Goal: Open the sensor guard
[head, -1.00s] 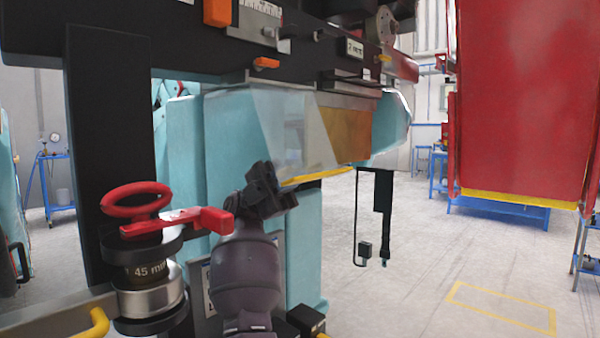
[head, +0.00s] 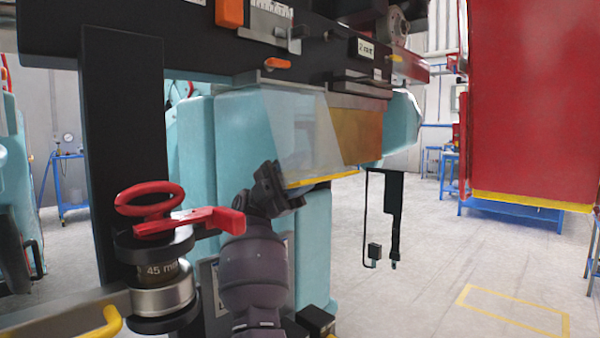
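The sensor guard seems to be the clear, glassy panel (head: 303,135) hanging under the black beam, with a yellow strip (head: 322,180) along its lower edge. It hangs down at a slant, in front of pale blue panels. An amber-tinted panel (head: 360,135) adjoins it on the right. My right gripper (head: 277,188) is dark and stands just below the left end of the yellow strip. I cannot tell whether it touches the strip, and its fingers are too dark and small to read. My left gripper is not in view.
A red ring handle and lever (head: 190,221) on a cylindrical fitting stand left of my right arm. A black post (head: 125,160) rises behind them. A black hanging bracket (head: 392,205) is right of the guard. A large red panel (head: 525,100) fills the upper right. The floor at right is open.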

